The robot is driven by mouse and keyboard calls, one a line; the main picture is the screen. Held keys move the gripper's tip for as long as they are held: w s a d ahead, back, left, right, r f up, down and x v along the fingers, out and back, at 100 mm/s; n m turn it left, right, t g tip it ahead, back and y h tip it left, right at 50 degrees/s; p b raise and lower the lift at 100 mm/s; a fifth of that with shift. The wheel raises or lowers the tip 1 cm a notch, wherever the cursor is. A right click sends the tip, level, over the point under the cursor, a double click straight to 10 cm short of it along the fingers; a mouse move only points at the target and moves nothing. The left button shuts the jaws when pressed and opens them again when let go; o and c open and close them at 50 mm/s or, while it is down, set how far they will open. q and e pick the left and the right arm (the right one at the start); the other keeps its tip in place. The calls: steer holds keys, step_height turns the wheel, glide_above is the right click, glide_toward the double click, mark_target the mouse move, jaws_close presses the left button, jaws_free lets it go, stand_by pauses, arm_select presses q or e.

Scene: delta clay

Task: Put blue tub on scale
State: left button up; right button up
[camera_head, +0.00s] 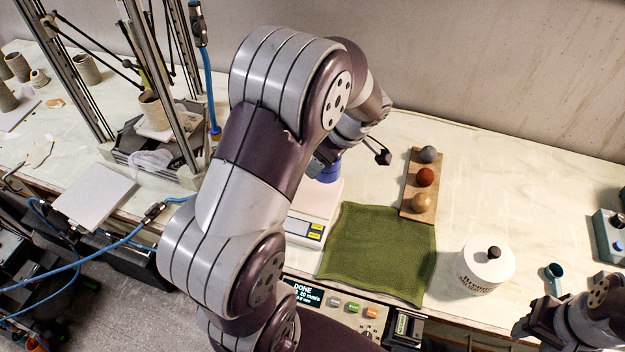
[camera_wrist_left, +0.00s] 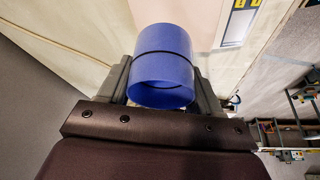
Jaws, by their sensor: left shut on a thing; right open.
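The blue tub (camera_head: 328,173) shows only in part in the head view, behind my left arm. In the left wrist view the blue tub (camera_wrist_left: 163,70) sits between the two fingers of my left gripper (camera_wrist_left: 163,88), which is shut on it. The white scale (camera_head: 313,205) lies under and in front of the tub, partly hidden by my arm. Its pale surface and label panel (camera_wrist_left: 236,24) show beyond the tub in the left wrist view. I cannot tell whether the tub touches the scale. My right gripper (camera_head: 537,318) is open at the lower right, away from the scale.
A green cloth (camera_head: 380,250) lies right of the scale. A wooden board (camera_head: 419,205) with three balls lies behind it. A framed machine (camera_head: 150,110) stands at left. A control box (camera_head: 335,305) is in front.

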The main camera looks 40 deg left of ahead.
arm_select(q)
steer(key=shift+s+a+f, duration=0.65)
steer(key=shift+a+f, duration=0.3)
steer(key=shift+a, duration=0.05)
steer(key=f, duration=0.2)
steer(key=f+p, duration=0.1)
steer(key=shift+s+f, duration=0.3)
steer(key=shift+f, duration=0.3)
steer(key=shift+w+f, duration=0.1)
steer(key=shift+w, duration=0.05)
steer(key=shift+f+b, duration=0.15)
steer(key=shift+b, duration=0.15)
steer(key=o, duration=1)
